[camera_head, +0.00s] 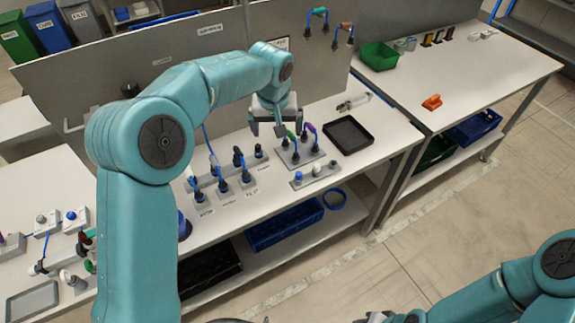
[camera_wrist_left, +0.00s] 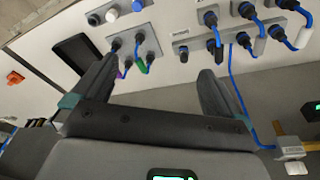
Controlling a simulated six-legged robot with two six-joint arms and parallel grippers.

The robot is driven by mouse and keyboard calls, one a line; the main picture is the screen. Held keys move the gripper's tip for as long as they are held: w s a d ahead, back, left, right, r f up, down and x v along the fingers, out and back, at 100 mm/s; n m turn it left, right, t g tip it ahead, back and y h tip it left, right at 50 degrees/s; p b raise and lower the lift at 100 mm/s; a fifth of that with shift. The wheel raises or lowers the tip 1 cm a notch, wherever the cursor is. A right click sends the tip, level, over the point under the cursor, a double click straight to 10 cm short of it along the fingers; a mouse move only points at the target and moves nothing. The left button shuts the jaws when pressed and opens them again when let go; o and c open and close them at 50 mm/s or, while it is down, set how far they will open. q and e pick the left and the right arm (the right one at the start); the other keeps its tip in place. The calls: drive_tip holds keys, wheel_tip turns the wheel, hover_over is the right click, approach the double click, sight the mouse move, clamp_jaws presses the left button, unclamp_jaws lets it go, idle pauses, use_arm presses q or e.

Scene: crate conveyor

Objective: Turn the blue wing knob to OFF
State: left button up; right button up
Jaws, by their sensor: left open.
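A grey plate (camera_head: 310,180) near the front edge of the workbench carries a blue-topped knob (camera_head: 298,176) on its left, with a white and a grey knob beside it. The blue one appears to be the wing knob; its wing angle and any OFF mark are too small to read. In the left wrist view this knob (camera_wrist_left: 138,5) is cut by the top edge. My left gripper (camera_head: 277,127) is open and empty above the bench, behind the plate and apart from the knob. It also shows in the left wrist view (camera_wrist_left: 155,68). My right gripper (camera_head: 388,317) is partly cut off at the bottom.
A plate with green and purple cable plugs (camera_head: 300,153) stands just under my left gripper. A row of blue-cabled plugs (camera_head: 222,187) lies left. A black tray (camera_head: 347,135) is to the right. An upright grey panel (camera_head: 215,50) runs behind the bench.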

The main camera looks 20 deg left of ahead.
use_arm(q)
drive_tip(key=s+d+f+m+h, duration=0.1)
drive_tip(key=s+d+f, duration=0.1)
drive_tip(key=f, duration=0.7)
drive_tip(key=shift+s+d+f+g+h, duration=0.3)
drive_tip(key=shift+s+d, duration=0.05)
drive_tip(key=shift+d, duration=0.45)
